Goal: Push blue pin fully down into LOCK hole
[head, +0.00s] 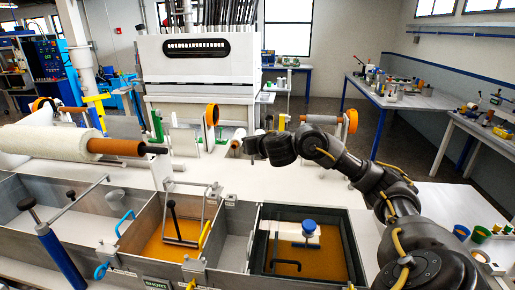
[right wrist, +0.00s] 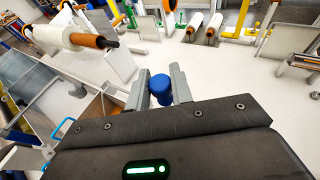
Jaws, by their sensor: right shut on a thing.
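My right gripper (head: 249,148) is over the white table behind the baths in the head view, with its fingers toward the left. In the right wrist view its two grey fingers (right wrist: 159,82) are shut on a blue piece with a round top, which looks like the blue pin (right wrist: 161,88). The pin's lower part is hidden. In the head view I cannot make the pin out at the fingers. A blue round knob (head: 309,227) stands over the right bath. I cannot pick out the LOCK hole in either view. My left gripper is not in view.
Metal baths line the front; two hold amber resin (head: 165,246). A dark-handled rod frame (head: 172,210) stands up from the middle bath. A white roll (head: 48,138) on an orange core lies behind at left. A stretch of white table (head: 290,185) is clear.

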